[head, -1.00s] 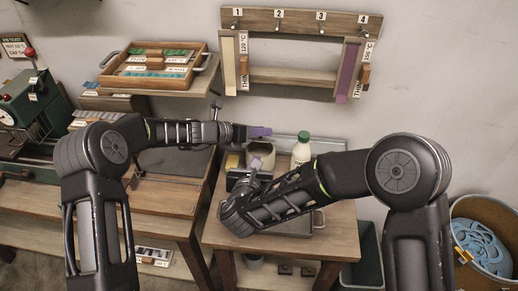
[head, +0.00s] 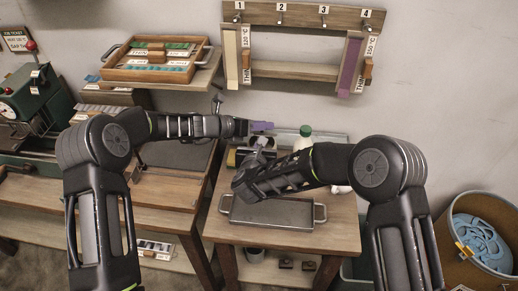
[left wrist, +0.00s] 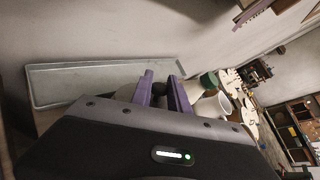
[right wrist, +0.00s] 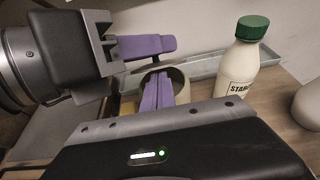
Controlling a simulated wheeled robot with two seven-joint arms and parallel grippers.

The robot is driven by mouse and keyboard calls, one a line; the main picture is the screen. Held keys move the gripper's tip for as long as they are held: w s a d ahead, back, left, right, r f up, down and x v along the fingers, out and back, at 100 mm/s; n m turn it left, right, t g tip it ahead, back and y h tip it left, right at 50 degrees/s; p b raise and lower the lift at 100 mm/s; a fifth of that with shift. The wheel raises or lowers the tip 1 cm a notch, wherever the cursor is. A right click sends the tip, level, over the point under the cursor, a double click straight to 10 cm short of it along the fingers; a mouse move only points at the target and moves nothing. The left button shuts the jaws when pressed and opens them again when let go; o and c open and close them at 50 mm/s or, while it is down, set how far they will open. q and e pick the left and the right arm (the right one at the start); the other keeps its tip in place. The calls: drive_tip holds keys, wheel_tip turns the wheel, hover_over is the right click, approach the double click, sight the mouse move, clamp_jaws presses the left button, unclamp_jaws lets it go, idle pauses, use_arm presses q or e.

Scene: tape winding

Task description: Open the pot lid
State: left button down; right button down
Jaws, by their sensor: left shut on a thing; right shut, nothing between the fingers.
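The cream pot (right wrist: 182,78) shows in the right wrist view, partly covered by my right fingers; my right arm hides most of it in the head view. My left gripper (head: 262,126) reaches in from the left above the pot. In the left wrist view its purple fingers (left wrist: 163,90) close around a dark thing that looks like the lid's knob; the lid's outline is not clear. My right gripper (right wrist: 158,92) is shut and empty, its fingers in front of the pot. It also shows in the head view (head: 259,152).
A white bottle with a green cap (right wrist: 240,65) stands right of the pot. A long grey tray (right wrist: 205,66) lies behind. A dark handled tray (head: 275,213) lies at the table's front. A wall rack (head: 300,75) hangs above.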

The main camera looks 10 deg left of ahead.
drive_tip(key=shift+w+f, duration=0.15)
drive_tip(key=shift+w, duration=0.15)
drive_tip(key=shift+w+r, duration=0.5)
drive_tip(key=shift+r, duration=0.3)
use_arm(q)
drive_tip(key=c, duration=1.3)
unclamp_jaws()
drive_tip(key=shift+f, duration=0.1)
drive_tip(key=shift+s, duration=0.1)
